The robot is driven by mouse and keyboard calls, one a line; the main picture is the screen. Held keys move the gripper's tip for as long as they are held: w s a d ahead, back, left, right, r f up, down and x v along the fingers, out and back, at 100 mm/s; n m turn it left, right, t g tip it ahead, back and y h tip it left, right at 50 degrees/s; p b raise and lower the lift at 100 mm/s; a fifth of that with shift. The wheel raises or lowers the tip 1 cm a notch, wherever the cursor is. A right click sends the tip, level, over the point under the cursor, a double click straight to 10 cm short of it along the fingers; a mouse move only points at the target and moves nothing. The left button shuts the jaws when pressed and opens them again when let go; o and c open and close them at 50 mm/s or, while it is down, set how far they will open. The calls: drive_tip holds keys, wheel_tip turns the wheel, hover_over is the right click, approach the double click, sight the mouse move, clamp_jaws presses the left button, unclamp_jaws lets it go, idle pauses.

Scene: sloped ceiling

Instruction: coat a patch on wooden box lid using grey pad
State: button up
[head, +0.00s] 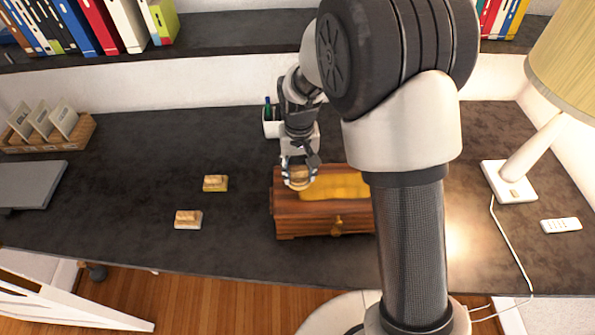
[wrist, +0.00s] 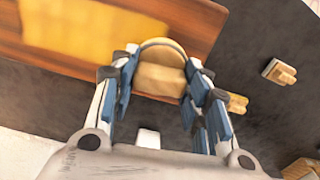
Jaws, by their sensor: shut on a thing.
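The wooden box (head: 300,222) stands on the dark desk, and its reddish-brown lid (head: 283,183) carries a yellow patch (head: 335,187) that my arm partly hides at the right. In the wrist view the patch (wrist: 90,30) lies left of the held pad. My gripper (head: 299,178) is shut on a pad with a tan wooden handle (wrist: 160,80), over the left part of the lid. The pad's underside is hidden, so I cannot tell its colour or whether it touches the lid.
A yellow-based pad (head: 215,183) and a pale-based pad (head: 188,220) lie on the desk left of the box. A white cup (head: 271,128) with pens stands behind my gripper. A lamp (head: 510,185) and remote (head: 561,225) are at right. The desk's left-centre is mostly clear.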

drive_tip(key=shift+w+a+r+p, duration=0.1)
drive_tip(key=shift+r+p, duration=0.45)
drive_tip(key=shift+r, duration=0.35)
drive_tip(key=shift+r+p, duration=0.85)
drive_tip(key=shift+r, duration=0.35)
